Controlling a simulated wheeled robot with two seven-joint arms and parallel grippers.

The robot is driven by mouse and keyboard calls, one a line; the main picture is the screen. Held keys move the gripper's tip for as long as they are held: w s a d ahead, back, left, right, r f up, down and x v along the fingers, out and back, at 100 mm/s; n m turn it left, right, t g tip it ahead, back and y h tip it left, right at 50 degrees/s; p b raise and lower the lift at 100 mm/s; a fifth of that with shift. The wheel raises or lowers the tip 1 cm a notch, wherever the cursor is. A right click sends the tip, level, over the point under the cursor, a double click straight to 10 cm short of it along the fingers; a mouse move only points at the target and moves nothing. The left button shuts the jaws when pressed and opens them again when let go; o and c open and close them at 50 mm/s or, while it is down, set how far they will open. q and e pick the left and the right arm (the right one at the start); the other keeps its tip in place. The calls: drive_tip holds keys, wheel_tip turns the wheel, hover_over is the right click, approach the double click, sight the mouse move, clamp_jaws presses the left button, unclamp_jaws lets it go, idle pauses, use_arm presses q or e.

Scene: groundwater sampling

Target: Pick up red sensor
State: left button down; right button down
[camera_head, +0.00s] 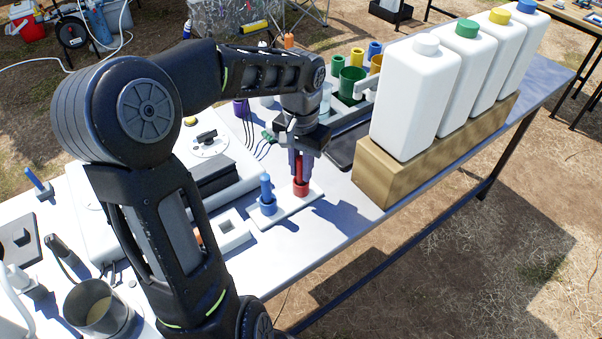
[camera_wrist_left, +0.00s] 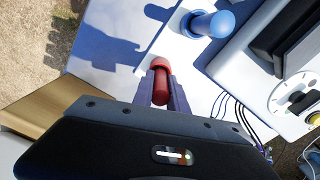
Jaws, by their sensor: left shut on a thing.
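The red sensor (camera_head: 301,178) stands upright in a white holder plate (camera_head: 290,212) on the table. It also shows in the left wrist view (camera_wrist_left: 161,66), between my fingers. My left gripper (camera_head: 300,166) points down over it and is shut on its upper part. It also shows in the left wrist view (camera_wrist_left: 160,88). The lower end of the red sensor is at the holder. A blue sensor (camera_head: 267,192) stands in the same plate, just left of the red one; it shows at the top of the left wrist view (camera_wrist_left: 212,23). My right gripper is in neither view.
White bottles with coloured caps (camera_head: 415,95) stand on a wooden block (camera_head: 385,180) to the right. A white instrument case (camera_head: 215,150) lies to the left, with cables beside it. Coloured cups (camera_head: 352,84) stand behind. A metal beaker (camera_head: 98,306) is at the front left.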

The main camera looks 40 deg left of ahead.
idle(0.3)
use_arm(q)
wheel_tip(320, 180, up, 10)
idle(0.5)
idle(0.5)
